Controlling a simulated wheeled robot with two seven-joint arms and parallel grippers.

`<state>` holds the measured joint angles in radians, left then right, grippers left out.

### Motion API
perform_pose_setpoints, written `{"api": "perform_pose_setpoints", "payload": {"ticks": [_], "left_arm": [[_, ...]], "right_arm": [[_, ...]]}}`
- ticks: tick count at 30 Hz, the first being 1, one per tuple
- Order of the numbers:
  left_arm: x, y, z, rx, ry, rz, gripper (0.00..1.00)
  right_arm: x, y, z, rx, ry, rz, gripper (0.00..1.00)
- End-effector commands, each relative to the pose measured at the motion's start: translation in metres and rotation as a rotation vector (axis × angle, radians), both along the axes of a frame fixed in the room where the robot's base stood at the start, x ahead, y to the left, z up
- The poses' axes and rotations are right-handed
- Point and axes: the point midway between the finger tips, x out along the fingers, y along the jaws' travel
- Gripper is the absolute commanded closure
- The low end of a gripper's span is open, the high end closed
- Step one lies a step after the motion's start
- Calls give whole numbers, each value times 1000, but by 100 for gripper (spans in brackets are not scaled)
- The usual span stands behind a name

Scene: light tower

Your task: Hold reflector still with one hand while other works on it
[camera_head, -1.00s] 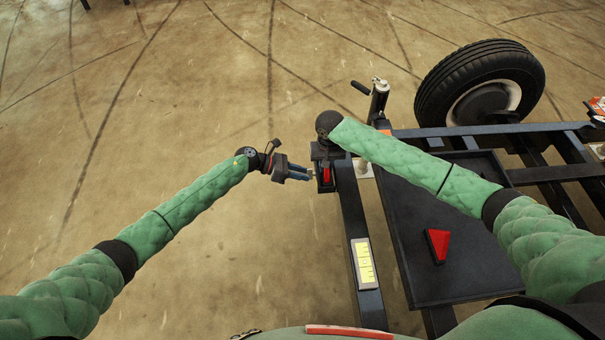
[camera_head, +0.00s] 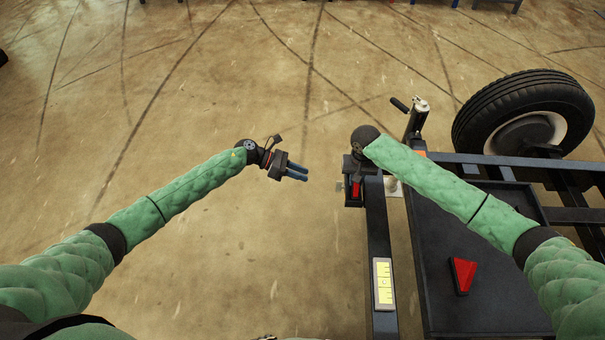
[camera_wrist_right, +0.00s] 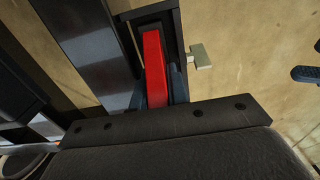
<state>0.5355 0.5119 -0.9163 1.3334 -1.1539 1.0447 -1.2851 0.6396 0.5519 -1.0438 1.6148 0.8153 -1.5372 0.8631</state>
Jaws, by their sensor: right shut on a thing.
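A red reflector (camera_head: 355,189) is at the far end of the trailer's dark beam. In the right wrist view the same red reflector (camera_wrist_right: 155,68) is a narrow red strip between my fingers. My right gripper (camera_head: 356,180) is shut on it; the arm and wrist hide much of the grip in the head view. My left gripper (camera_head: 298,172) is empty, with its two blue fingers slightly apart, in the air left of the beam end and clear of the reflector. A second, triangular red reflector (camera_head: 463,275) lies on the black tray.
The dark trailer beam (camera_head: 378,235) carries a yellow label (camera_head: 383,284). The black tray (camera_head: 440,310) is right of it. A silver jack post (camera_head: 416,120) and a spare wheel (camera_head: 524,112) stand beyond. The floor (camera_head: 240,260) left of the beam is clear.

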Motion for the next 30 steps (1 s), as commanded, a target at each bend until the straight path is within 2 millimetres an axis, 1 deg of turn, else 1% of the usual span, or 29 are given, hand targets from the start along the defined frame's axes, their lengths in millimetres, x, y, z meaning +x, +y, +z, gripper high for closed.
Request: {"api": "perform_pose_setpoints", "payload": {"ticks": [1, 2, 4, 5, 6, 14, 17, 20, 30], "left_arm": [[0, 0, 0, 0, 0, 0, 73], [0, 0, 0, 0, 0, 0, 73], [0, 0, 0, 0, 0, 0, 73], [0, 0, 0, 0, 0, 0, 73], [0, 0, 0, 0, 0, 0, 73], [0, 0, 0, 0, 0, 0, 73], [0, 0, 0, 0, 0, 0, 73], [0, 0, 0, 0, 0, 0, 73], [0, 0, 0, 0, 0, 0, 73]], "right_arm": [[0, 0, 0, 0, 0, 0, 100], [0, 0, 0, 0, 0, 0, 82], [0, 0, 0, 0, 0, 0, 68], [0, 0, 0, 0, 0, 0, 62], [0, 0, 0, 0, 0, 0, 58], [0, -1, 1, -2, 0, -1, 58], [1, -1, 6, -2, -1, -1, 58], [1, -1, 18, -1, -2, -1, 58], [1, 1, 82, 1, -3, 1, 58]]}}
